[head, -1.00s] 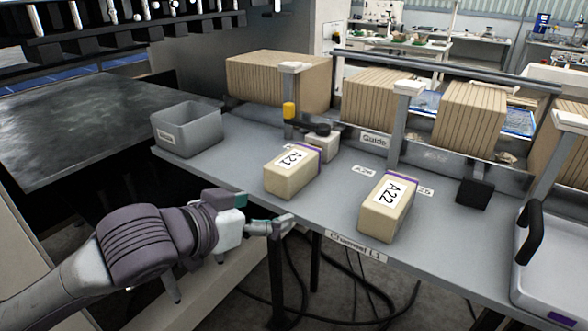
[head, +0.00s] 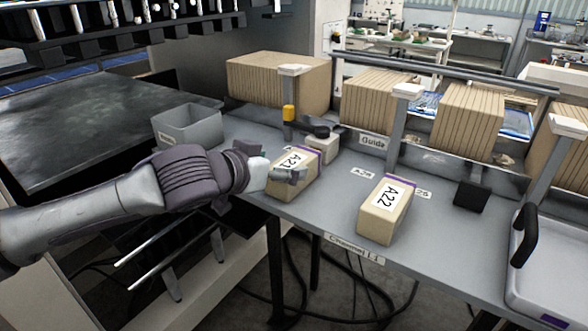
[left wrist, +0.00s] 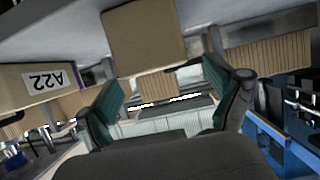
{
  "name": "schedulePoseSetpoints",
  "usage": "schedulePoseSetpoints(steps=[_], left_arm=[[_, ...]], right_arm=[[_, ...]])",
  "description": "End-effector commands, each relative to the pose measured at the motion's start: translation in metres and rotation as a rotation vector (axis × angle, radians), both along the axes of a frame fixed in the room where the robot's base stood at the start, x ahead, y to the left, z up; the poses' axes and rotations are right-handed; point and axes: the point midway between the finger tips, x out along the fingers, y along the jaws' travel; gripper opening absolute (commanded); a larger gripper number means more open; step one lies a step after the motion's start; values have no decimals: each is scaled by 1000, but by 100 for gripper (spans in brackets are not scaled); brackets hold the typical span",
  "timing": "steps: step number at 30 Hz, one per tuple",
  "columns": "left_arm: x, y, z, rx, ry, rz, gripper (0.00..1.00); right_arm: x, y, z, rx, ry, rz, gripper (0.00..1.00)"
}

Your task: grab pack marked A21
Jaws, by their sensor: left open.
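The tan pack marked A21 (head: 305,161) lies on the grey bench near its front edge, label up. It also shows in the left wrist view (left wrist: 146,38), upside down, beyond my open fingers. My left gripper (head: 287,174) is in front of this pack and covers part of its near side in the head view. In the left wrist view my left gripper (left wrist: 160,93) has its two green-padded fingers spread, with nothing held. I cannot tell whether a finger touches the pack. My right gripper is not in view.
A similar pack marked A22 (head: 385,210) lies to the right on the bench (head: 335,205). A grey bin (head: 188,126) stands at the left, and a small pale block (head: 322,148) behind A21. A tray with a black handle (head: 550,265) is at the right.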

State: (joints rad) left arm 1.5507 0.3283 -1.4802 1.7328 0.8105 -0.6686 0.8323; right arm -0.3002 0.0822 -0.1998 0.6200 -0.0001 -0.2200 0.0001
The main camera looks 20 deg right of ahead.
Motion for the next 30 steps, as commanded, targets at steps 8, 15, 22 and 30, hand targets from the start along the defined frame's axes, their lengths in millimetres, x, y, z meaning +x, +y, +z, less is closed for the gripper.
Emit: schedulePoseSetpoints(steps=[8, 15, 22, 30], left_arm=[[19, -28, -11, 3, 0, -1, 92], [28, -40, -20, 2, 0, 1, 92], [28, -39, -20, 2, 0, 1, 80], [28, -39, -21, 2, 1, 1, 35]], right_arm=[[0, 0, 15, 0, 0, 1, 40], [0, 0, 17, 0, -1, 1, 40], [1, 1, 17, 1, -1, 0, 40], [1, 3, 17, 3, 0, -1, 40]])
